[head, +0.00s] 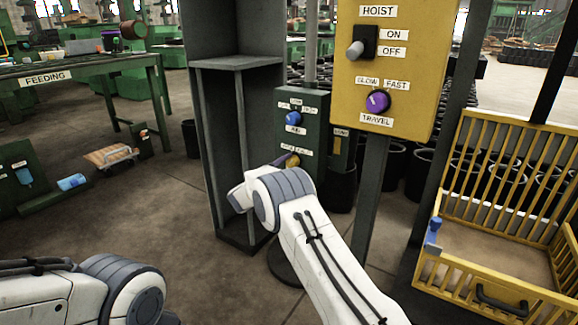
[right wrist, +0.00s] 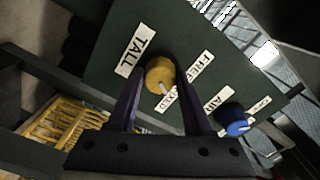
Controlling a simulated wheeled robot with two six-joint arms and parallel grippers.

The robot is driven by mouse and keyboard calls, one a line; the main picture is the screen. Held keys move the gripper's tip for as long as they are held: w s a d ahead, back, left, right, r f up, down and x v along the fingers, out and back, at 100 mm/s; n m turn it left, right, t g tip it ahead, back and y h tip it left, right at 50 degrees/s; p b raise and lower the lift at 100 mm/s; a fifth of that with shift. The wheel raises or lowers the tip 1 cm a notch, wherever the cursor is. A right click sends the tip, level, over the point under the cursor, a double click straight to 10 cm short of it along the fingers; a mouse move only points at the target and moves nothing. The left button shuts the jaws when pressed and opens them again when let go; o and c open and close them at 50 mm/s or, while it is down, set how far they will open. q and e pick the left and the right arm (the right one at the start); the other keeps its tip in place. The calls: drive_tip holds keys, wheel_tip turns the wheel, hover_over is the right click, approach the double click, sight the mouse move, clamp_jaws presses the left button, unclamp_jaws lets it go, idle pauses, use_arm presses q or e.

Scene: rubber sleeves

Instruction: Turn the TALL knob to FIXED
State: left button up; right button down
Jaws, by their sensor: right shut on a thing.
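The TALL knob (right wrist: 160,73) is a round yellow knob on a dark green panel (right wrist: 105,62), next to the TALL label (right wrist: 136,50). A FREE label (right wrist: 200,67) and a partly covered FIXED label (right wrist: 170,97) lie beside it. Its white mark is at its lower edge in the right wrist view, on the side of the FIXED label. My right gripper (right wrist: 159,71) is shut on this knob, one dark finger on each side. In the head view the yellow knob (head: 292,160) shows just past my right wrist; the fingers are hidden. My left gripper is out of view.
A blue knob (right wrist: 232,121) sits on the same panel. A yellow HOIST post box (head: 400,70) with a switch and a purple knob (head: 377,102) stands to the right. A grey open cabinet (head: 225,120) is left of the panel. A yellow crate (head: 490,275) is at far right.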

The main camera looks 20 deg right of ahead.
drive_tip(key=shift+f, duration=0.1)
drive_tip(key=shift+c, duration=1.6)
unclamp_jaws()
drive_tip(key=shift+a, duration=0.1)
drive_tip(key=shift+s+a, duration=0.2)
drive_tip(key=shift+a, duration=0.05)
drive_tip(key=p+v, duration=0.4)
drive_tip(key=v, duration=0.5)
drive_tip(key=shift+s+a, duration=0.3)
drive_tip(key=shift+w, duration=0.1)
